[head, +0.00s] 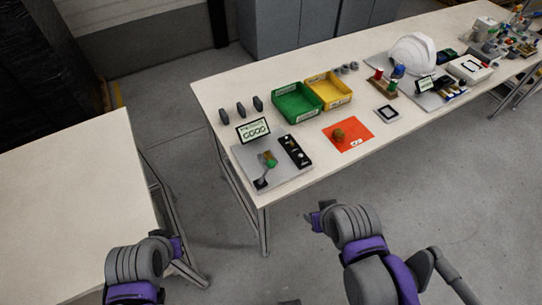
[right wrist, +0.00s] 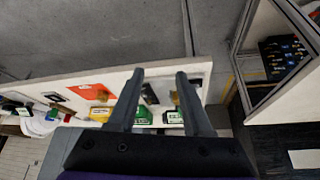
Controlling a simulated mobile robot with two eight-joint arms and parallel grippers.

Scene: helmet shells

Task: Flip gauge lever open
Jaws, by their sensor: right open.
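A grey plate (head: 240,157) lies at the near left end of the long table. On it stands a small gauge fixture (head: 267,160) with a green and orange top and a dark foot; its lever is too small for me to tell its position. Beside it are a black panel (head: 295,150) and a small display sign (head: 253,131). In the right wrist view my right gripper (right wrist: 158,76) is open and empty, with the table beyond its fingers. In the head view my arms are low, apart from the table; my left gripper's fingers do not show.
A green bin (head: 296,103) and a yellow bin (head: 329,90) stand behind the plate. An orange mat (head: 358,132) with a brown round object (head: 338,135) lies to its right. A white helmet shell (head: 412,54) is farther right. Another table (head: 70,200) stands at left, with a floor gap between.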

